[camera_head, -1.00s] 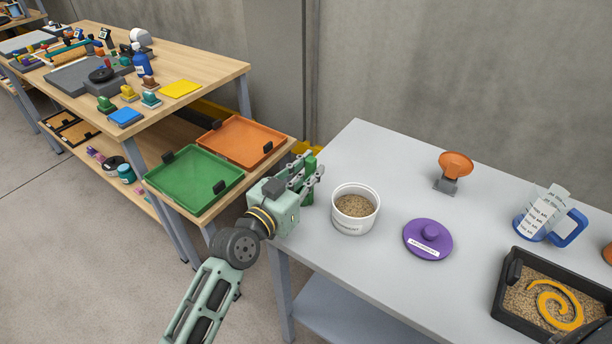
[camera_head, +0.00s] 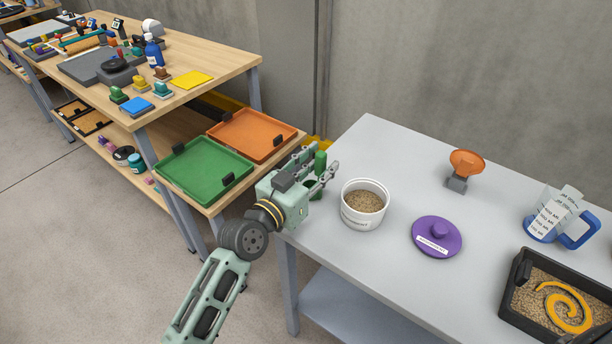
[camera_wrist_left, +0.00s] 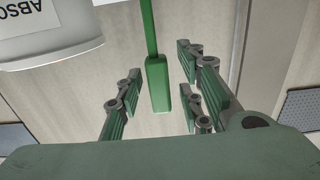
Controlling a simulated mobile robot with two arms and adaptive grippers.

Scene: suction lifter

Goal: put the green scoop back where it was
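The green scoop (camera_head: 320,161) is at the left end of the grey table, left of the white tub (camera_head: 364,206). Its handle stands up among my left gripper's fingers. In the left wrist view, the scoop's green handle (camera_wrist_left: 158,84) and thin stem lie between the spread fingers, with a gap on each side. My left gripper (camera_head: 325,172) is open around the handle; it also shows in the left wrist view (camera_wrist_left: 160,95). The scoop's lower end is mostly hidden by the fingers, so I cannot tell what it rests on. My right gripper is not in view.
The tub holds grain. A purple lid (camera_head: 437,237), an orange scoop on a stand (camera_head: 466,162), a measuring jug (camera_head: 552,218) and a black tray of grain (camera_head: 520,310) stand farther right. Green (camera_head: 204,172) and orange (camera_head: 250,135) trays lie left of my gripper.

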